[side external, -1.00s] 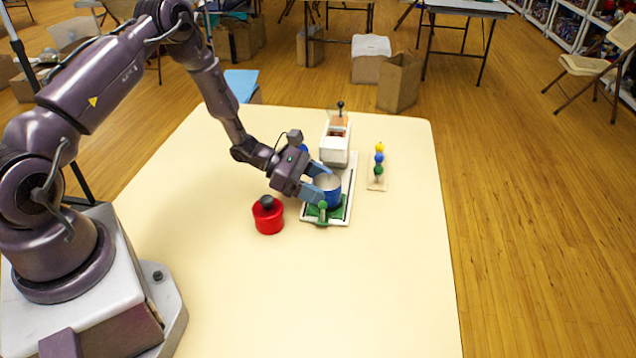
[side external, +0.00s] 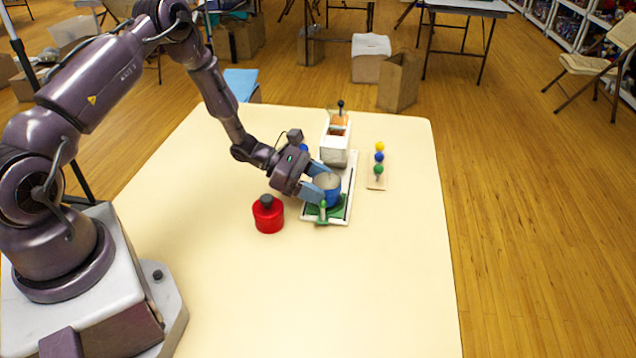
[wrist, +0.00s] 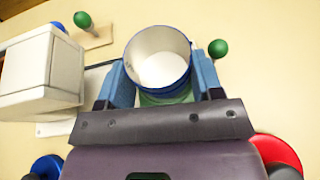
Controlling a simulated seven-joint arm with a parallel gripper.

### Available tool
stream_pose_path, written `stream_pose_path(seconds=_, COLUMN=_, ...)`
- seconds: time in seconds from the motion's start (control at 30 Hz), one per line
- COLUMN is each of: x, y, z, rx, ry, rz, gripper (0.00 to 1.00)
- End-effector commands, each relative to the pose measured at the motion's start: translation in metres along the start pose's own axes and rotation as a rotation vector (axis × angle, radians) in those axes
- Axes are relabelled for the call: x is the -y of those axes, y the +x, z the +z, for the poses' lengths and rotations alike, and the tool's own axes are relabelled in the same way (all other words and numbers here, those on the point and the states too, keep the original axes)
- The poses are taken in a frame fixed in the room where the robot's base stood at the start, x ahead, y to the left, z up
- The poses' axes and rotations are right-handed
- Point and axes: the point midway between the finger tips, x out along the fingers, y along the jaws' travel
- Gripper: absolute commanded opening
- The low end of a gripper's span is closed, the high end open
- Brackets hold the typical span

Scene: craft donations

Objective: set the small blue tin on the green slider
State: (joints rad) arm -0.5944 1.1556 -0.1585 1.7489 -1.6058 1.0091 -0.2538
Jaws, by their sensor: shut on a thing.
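The small blue tin (side external: 328,188) is an open, round tin with a pale inside. My gripper (side external: 320,180) is shut on it, with a blue finger on each side. In the wrist view the tin (wrist: 160,62) sits between the two fingers (wrist: 163,85). The green slider (side external: 338,213) shows just below and around the tin's base, with a green knob (side external: 322,206) at its front. The knob also shows in the wrist view (wrist: 217,48). The tin is upright and over the slider; I cannot tell for sure whether its base touches it.
A white box with an orange top (side external: 336,150) stands behind the tin on the same white track (side external: 347,187). A board with yellow, blue and green balls (side external: 377,183) lies to the right. A red tin with a dark knob (side external: 268,216) stands left. The front table (side external: 330,300) is clear.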

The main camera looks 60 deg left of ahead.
Motion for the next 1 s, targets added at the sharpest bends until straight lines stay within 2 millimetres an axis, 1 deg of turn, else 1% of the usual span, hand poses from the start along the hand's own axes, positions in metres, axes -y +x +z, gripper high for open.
stream_pose_path(seconds=0.6, x=0.0, y=0.005, z=-0.011, rx=0.0, ry=0.0, rz=0.0, gripper=0.37)
stream_pose_path(seconds=0.63, x=0.0, y=0.005, z=-0.011, rx=0.001, ry=0.0, rz=0.0, gripper=0.67)
stream_pose_path(seconds=0.67, x=0.0, y=0.004, z=-0.011, rx=0.001, ry=0.0, rz=0.0, gripper=0.71)
stream_pose_path(seconds=0.9, x=0.0, y=0.004, z=-0.011, rx=0.0, ry=0.0, rz=0.0, gripper=0.71)
stream_pose_path(seconds=1.0, x=-0.001, y=0.001, z=-0.011, rx=0.0, ry=0.0, rz=0.001, gripper=0.71)
